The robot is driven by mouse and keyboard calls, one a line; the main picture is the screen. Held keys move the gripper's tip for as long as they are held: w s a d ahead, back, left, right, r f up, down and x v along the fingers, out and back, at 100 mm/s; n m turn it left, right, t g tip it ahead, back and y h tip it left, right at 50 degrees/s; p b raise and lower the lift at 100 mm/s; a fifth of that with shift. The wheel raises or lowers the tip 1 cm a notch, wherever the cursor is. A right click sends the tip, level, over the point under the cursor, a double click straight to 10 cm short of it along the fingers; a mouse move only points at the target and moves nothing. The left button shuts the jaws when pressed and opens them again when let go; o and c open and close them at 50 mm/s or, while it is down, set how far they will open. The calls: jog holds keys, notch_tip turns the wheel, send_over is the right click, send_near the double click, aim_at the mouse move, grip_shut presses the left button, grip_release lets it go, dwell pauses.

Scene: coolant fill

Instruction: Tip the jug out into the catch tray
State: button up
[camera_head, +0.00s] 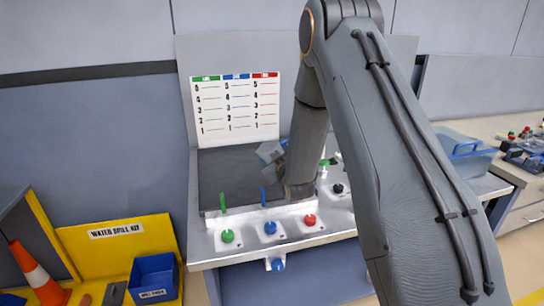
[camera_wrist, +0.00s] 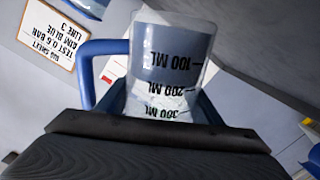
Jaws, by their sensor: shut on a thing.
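The jug (camera_wrist: 178,45) is clear, with a blue handle (camera_wrist: 100,48) on its left and black 100, 200 and 300 ML marks, in the wrist view. My gripper (camera_wrist: 155,125) is shut on it, its dark body across the lower picture. I cannot tell the liquid level. In the head view my wrist hangs over the bench, and a grey, see-through shape (camera_head: 270,152) beside it looks like part of the jug, tilted. My fingers are hard to make out there. A bluish tray (camera_head: 465,152) stands on the right; I cannot tell whether it is the catch tray.
A bench panel holds green (camera_head: 228,236), blue (camera_head: 270,228) and red (camera_head: 309,220) knobs. A yellow spill kit (camera_head: 120,245), blue bin (camera_head: 153,278) and cone (camera_head: 38,275) are at the lower left.

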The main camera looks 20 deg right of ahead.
jog(key=shift+r+n+p, duration=0.5)
jog(key=shift+p, duration=0.05)
jog(key=shift+d+r+n+p, duration=0.15)
jog(key=shift+r+n+p, duration=0.2)
jog(key=shift+n+p, duration=0.25)
